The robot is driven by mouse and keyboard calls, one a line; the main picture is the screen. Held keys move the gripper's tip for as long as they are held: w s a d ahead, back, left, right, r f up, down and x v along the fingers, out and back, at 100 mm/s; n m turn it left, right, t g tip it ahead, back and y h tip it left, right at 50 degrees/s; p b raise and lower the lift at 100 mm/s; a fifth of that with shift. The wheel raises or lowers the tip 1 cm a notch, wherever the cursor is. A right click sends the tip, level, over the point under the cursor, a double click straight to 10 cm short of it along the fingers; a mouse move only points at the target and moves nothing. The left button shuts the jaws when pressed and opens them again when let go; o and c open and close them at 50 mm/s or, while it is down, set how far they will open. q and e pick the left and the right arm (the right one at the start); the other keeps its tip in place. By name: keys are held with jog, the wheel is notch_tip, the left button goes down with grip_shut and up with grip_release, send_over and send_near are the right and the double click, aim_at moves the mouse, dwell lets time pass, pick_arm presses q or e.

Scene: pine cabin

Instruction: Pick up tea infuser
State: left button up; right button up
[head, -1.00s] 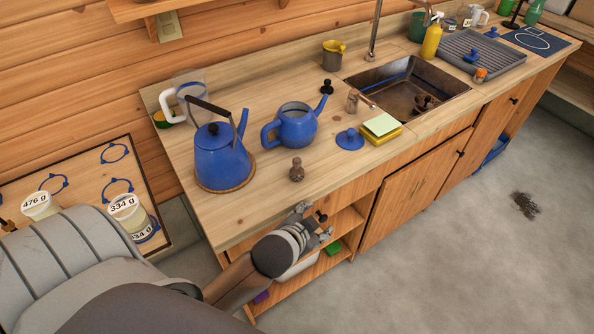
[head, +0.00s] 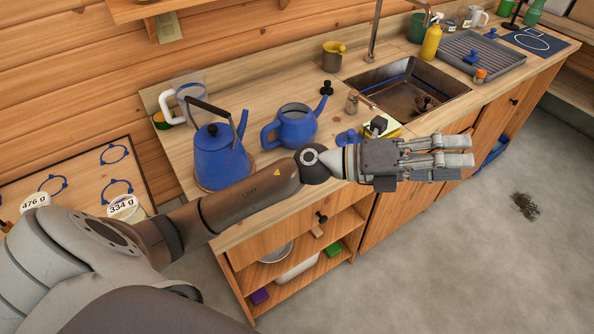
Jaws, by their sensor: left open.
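A small dark brown metal object (head: 425,103), possibly the tea infuser, lies in the sink; I cannot tell for sure. My left gripper (head: 470,160) is open and empty, its grey fingers pointing right, in front of the counter's front edge below the sink in the picture. It is apart from the object in the sink. My left forearm crosses over the counter and hides part of it, including the spot where a small brown knobbed item stood. My right gripper is not in view.
The blue kettle (head: 220,160) and blue teapot (head: 293,127) stand left of the sink (head: 385,78). A blue lid and a yellow-green sponge (head: 392,130) lie near my wrist. A yellow spray bottle (head: 432,40) and a grey drying rack (head: 490,55) are behind and right.

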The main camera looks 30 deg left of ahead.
pick_arm(q)
jog(key=w+a+f+m+g+y, duration=0.1)
jog(key=a+f+m+g+y, duration=0.7)
jog(key=f, duration=0.5)
jog(key=a+y, duration=0.3)
jog(key=a, duration=0.4)
jog(key=a+y, duration=0.4)
jog(key=a, duration=0.3)
jog(key=w+a+y, duration=0.1)
jog(key=a+y, duration=0.2)
jog(key=a, duration=0.5)
jog(key=shift+f+n+g+y, duration=0.2)
jog(key=shift+n+g+y, duration=0.1)
jog(key=shift+n+g, duration=0.1)
notch_tip(320, 180, down, 4)
jog(key=shift+a+f+p, duration=0.15)
jog(key=shift+f+p, duration=0.1)
jog(key=shift+p, duration=0.35)
notch_tip(320, 180, down, 5)
jog(key=shift+a+r+p, duration=0.1)
jog(key=shift+a+p, duration=0.05)
jog(key=shift+p, duration=0.95)
jog(key=shift+w+f, duration=0.1)
jog(key=shift+f, duration=0.45)
jog(key=c, duration=1)
